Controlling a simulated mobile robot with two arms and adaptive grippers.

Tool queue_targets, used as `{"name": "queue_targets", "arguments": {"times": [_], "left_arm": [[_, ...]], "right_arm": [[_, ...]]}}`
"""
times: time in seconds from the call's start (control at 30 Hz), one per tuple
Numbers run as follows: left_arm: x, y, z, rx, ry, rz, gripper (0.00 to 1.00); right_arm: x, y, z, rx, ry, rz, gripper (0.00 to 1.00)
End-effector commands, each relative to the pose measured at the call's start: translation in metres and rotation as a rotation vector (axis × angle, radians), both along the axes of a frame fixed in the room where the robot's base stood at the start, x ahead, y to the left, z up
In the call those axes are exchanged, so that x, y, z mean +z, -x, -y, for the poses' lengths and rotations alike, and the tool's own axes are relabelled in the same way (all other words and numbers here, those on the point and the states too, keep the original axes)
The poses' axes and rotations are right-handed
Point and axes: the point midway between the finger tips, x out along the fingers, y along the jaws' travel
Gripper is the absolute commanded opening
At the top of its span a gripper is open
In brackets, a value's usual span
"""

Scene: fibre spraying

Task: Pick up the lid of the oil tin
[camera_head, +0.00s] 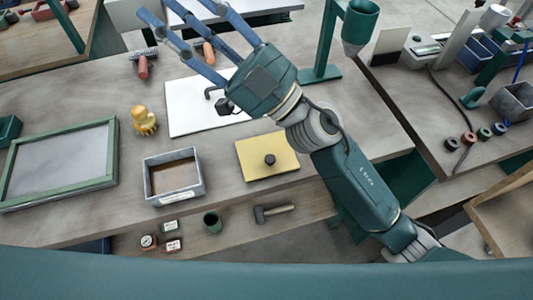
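The oil tin (152,190) looks like an open grey rectangular box with brown contents, standing on the workbench. A flat yellow square plate with a dark round knob, which looks like the lid (254,168), lies on the bench just right of the tin and apart from it. My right gripper (185,22) is high over the back of the bench, beyond the lid. Its long blue fingers are spread open and point to the upper left, with nothing between them. My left gripper is not in view.
A white sheet (187,117) with a dark tool lies behind the tin. Small jars, a green cup (212,222) and a hammer (272,212) sit in front. A green stand (322,60) rises behind.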

Motion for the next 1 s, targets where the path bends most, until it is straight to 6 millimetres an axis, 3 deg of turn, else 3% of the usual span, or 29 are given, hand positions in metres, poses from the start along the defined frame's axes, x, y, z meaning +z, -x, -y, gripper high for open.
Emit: {"name": "queue_targets", "arguments": {"times": [0.03,0.1,0.17,0.2,0.27,0.3,0.4,0.43,0.5,0.6,0.7,0.8,1.0], "left_arm": [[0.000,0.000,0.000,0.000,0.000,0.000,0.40],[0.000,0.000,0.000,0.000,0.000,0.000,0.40],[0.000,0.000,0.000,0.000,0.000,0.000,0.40],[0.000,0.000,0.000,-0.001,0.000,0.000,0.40],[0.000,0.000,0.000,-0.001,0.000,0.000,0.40],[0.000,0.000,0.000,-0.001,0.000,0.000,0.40],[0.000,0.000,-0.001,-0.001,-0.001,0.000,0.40],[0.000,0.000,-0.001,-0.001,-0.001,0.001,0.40],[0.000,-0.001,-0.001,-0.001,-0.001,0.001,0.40],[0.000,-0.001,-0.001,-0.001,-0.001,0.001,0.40],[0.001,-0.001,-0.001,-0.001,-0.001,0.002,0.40],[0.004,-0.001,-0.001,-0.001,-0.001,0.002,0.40],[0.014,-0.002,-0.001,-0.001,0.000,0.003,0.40]], "right_arm": [[-0.004,0.034,-0.035,0.155,0.104,0.093,0.45],[-0.034,0.080,-0.072,0.363,0.292,0.176,0.45],[-0.076,0.108,-0.090,0.514,0.496,0.212,0.45],[-0.109,0.119,-0.094,0.594,0.653,0.220,0.45],[-0.163,0.123,-0.087,0.676,0.908,0.201,0.45],[-0.197,0.117,-0.074,0.703,1.086,0.171,0.45],[-0.261,0.083,-0.021,0.671,1.500,0.046,0.45],[-0.274,0.070,-0.003,0.640,1.611,0.001,0.45],[-0.290,0.040,0.040,0.544,1.827,-0.107,0.45],[-0.294,0.006,0.090,0.397,2.035,-0.241,0.45],[-0.292,-0.011,0.120,0.297,2.140,-0.326,0.45],[-0.297,-0.016,0.132,0.257,2.178,-0.364,0.45],[-0.328,-0.016,0.133,0.256,2.179,-0.368,0.45]]}}
